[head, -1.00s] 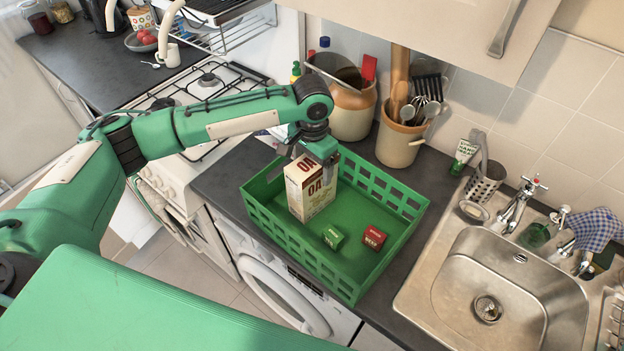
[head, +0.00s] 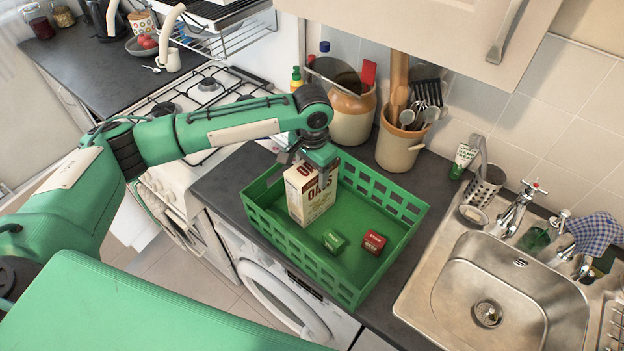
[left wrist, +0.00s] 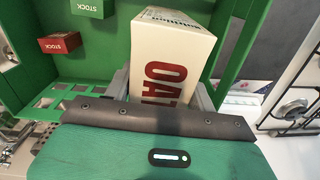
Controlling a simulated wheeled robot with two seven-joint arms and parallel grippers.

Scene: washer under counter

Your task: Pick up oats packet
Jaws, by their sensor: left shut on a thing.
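The oats packet (head: 310,192) is a cream carton with red lettering, standing in the back left part of the green crate (head: 297,259). My left gripper (head: 316,170) reaches down onto it from above and is shut on its top part. In the left wrist view the packet (left wrist: 172,62) sits between the two grey fingers, its lower end hidden by the gripper body. I cannot tell whether the packet's base touches the crate floor. My right gripper is not in view.
A small green box (head: 334,241) and a small red box (head: 374,242) lie on the crate floor. A brown-and-cream jar (head: 352,115) and a utensil pot (head: 399,147) stand behind the crate. The sink (head: 490,285) is at right, the gas hob (head: 205,90) at left.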

